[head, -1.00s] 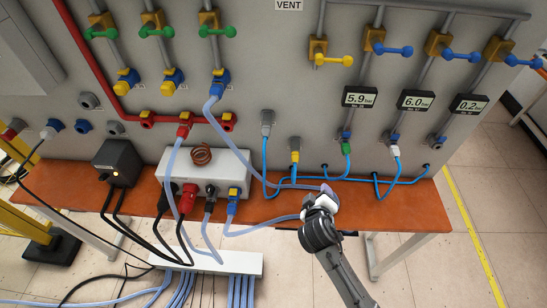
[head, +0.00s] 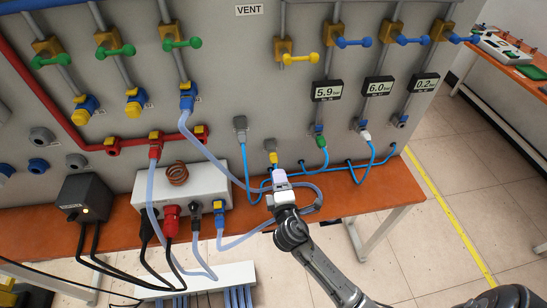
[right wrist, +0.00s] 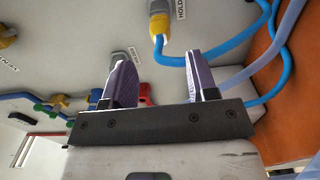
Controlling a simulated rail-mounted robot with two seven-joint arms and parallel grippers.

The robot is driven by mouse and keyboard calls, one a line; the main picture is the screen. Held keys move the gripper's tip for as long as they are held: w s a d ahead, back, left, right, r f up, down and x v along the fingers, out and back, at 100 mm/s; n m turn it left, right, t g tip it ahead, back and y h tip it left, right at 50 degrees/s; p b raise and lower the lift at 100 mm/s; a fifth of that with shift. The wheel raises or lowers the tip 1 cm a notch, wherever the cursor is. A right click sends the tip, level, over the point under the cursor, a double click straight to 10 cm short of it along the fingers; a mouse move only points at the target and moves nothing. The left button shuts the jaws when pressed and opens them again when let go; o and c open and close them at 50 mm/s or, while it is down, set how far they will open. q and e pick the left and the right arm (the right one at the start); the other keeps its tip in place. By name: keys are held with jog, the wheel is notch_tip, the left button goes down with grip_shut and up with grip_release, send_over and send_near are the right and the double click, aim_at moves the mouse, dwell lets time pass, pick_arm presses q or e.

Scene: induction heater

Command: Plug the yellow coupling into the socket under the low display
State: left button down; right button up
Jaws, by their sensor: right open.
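The yellow coupling (head: 272,158) sits on the grey panel's lower part, with a blue hose attached. It also shows in the right wrist view (right wrist: 159,24), beside a label reading HOLD. The low display (head: 425,85) reads 0.2, at the right end of the row. The socket under it (head: 400,121) shows no hose in it. My right gripper (head: 279,177) is just below the yellow coupling in the head view. In the right wrist view its fingers (right wrist: 157,68) are apart and empty, with the coupling beyond the gap. My left gripper is not in view.
A green coupling (head: 320,142) and a white one (head: 365,134) are plugged in to the right. A grey connector (head: 240,124) is at the left. Blue hoses hang close around the gripper above the orange bench (head: 390,192). A white box (head: 190,190) stands on the bench.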

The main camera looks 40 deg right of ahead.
aim_at(275, 165)
jog(key=shift+b+x, duration=0.6)
jog(key=shift+x, duration=3.9)
jog(key=shift+c, duration=0.3)
grip_shut()
jog(key=shift+a, duration=0.1)
jog(key=shift+p+v, duration=0.65)
jog(key=shift+v, duration=2.3)
